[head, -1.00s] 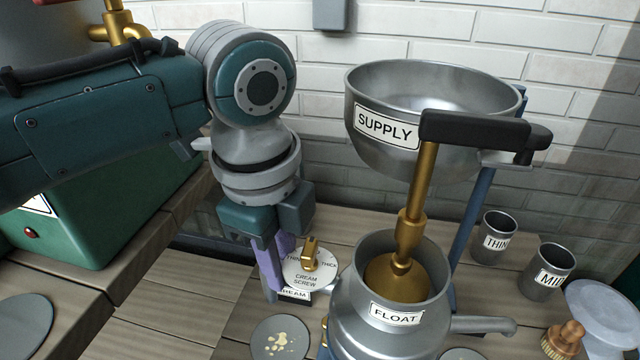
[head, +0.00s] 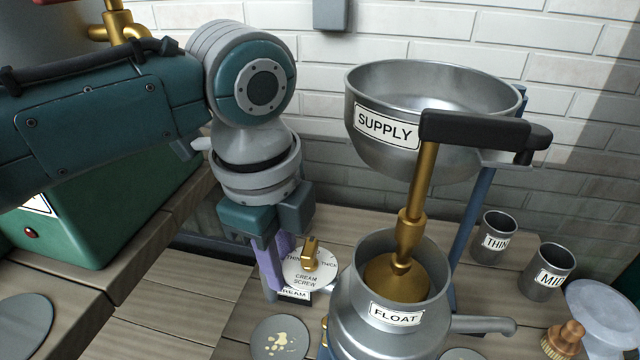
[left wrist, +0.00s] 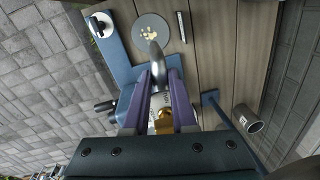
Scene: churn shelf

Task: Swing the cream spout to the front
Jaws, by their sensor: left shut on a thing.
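My left gripper (head: 270,282) reaches down from the left with its purple fingers beside the round cream screw dial (head: 309,268). The CREAM label (head: 294,294) shows just below the dial. In the left wrist view the fingers (left wrist: 160,85) are shut on the grey metal cream spout (left wrist: 154,56). The spout's curved end comes out past the fingertips towards a round plate with pale splashes (left wrist: 150,30). A brass part (left wrist: 163,121) sits between the fingers, nearer the palm. In the head view the fingers and dial hide most of the spout. My right gripper is not in view.
The FLOAT pot (head: 390,320) stands close right of my gripper, under the SUPPLY bowl (head: 430,95) and its black-handled brass tap. The splashed plate (head: 280,338) lies in front. Two grey cups (head: 494,238) (head: 547,272) and a brush (head: 564,340) are at right.

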